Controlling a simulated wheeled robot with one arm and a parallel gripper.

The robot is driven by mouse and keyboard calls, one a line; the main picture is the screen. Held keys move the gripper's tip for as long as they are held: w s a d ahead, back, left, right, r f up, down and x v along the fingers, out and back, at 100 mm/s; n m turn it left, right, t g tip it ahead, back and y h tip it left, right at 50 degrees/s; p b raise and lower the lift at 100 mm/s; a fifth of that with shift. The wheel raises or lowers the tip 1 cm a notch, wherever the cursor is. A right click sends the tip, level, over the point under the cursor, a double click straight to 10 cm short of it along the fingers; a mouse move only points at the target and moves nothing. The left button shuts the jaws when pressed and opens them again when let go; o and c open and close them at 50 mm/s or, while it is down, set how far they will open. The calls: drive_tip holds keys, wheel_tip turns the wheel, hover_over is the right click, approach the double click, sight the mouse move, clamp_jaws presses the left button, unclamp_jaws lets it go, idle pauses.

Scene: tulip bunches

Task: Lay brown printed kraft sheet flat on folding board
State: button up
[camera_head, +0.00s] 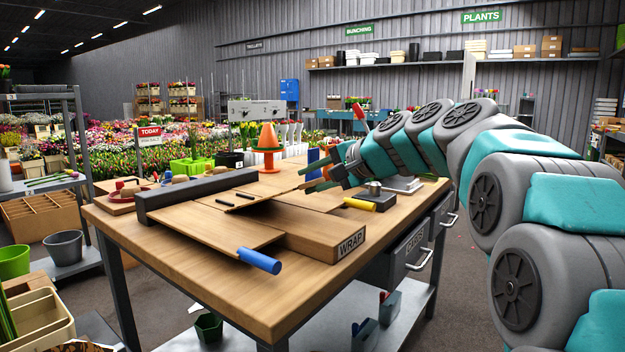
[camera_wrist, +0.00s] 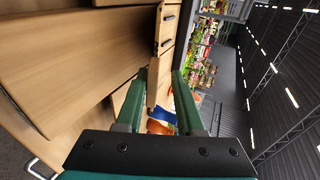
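The folding board (camera_head: 322,240) is a wooden block marked WRAP on the table, with a thin wooden flap (camera_head: 205,232) at its left that has a blue handle (camera_head: 259,261). A thin brown piece (camera_head: 270,195), probably the kraft sheet, lies tilted over the board's back; no print can be made out. My gripper (camera_head: 318,176) is at its right end. In the wrist view, my green fingers (camera_wrist: 160,88) stand apart with a narrow brown strip (camera_wrist: 152,82) between them. I see no clear contact on both sides. The wooden boards (camera_wrist: 70,60) fill the left of that view.
A long dark grey bar (camera_head: 205,192) stands along the table's back left. A yellow-handled tool (camera_head: 360,204) and a small metal pot (camera_head: 375,189) are at the right. The table's front-left strip (camera_head: 160,255) is clear.

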drive_tip(key=shift+o, duration=0.7)
drive_tip(key=shift+s, duration=0.1)
drive_tip(key=v, duration=0.7)
drive_tip(key=shift+s+d, duration=0.2)
drive_tip(key=shift+d, duration=0.05)
drive_tip(key=shift+r, duration=0.1)
